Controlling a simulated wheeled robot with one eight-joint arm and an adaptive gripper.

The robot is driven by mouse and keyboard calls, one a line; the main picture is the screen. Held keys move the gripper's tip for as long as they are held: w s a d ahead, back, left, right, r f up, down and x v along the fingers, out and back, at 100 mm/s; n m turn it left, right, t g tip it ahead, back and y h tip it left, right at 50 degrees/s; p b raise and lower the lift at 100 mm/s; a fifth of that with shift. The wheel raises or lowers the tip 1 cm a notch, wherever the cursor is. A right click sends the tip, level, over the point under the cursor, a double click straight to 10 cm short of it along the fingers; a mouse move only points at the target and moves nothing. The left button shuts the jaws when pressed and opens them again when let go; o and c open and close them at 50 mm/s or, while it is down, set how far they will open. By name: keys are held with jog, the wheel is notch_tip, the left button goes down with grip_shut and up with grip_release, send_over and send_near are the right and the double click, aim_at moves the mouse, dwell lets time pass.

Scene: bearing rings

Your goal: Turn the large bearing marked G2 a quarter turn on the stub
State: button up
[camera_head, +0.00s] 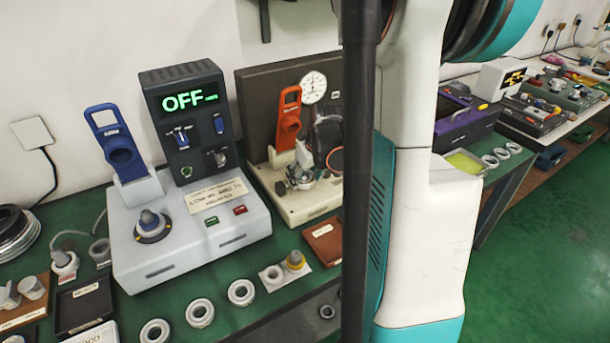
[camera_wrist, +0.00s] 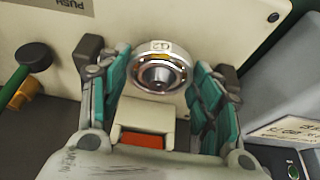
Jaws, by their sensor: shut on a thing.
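The large bearing marked G2 (camera_wrist: 158,72) is a shiny metal ring around a stub (camera_wrist: 157,75) in the wrist view. Its pale G2 label (camera_wrist: 159,46) is at the top edge of the ring in that picture. My gripper (camera_wrist: 160,66) has its teal-padded fingers on the left and right sides of the bearing and is shut on it. The stub's cream fixture (camera_head: 310,207) is in the head view, where my own arm and column hide part of it.
An orange tool (camera_head: 288,118) and a dial gauge (camera_head: 313,87) stand at the cream fixture. A grey heater unit with an OFF display (camera_head: 190,98) and a blue tool (camera_head: 118,143) are to its left. Loose rings (camera_head: 241,292) lie along the bench front.

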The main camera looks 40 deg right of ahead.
jog(key=shift+n, duration=0.3)
jog(key=shift+d+n+y, duration=0.1)
jog(key=shift+n+y, duration=0.6)
jog(key=shift+n, duration=0.5)
jog(key=shift+d+n+y, duration=0.15)
jog(key=shift+n+y, duration=0.35)
jog(key=shift+n, duration=0.8)
jog(key=shift+f, duration=0.1)
jog(key=shift+n, duration=0.5)
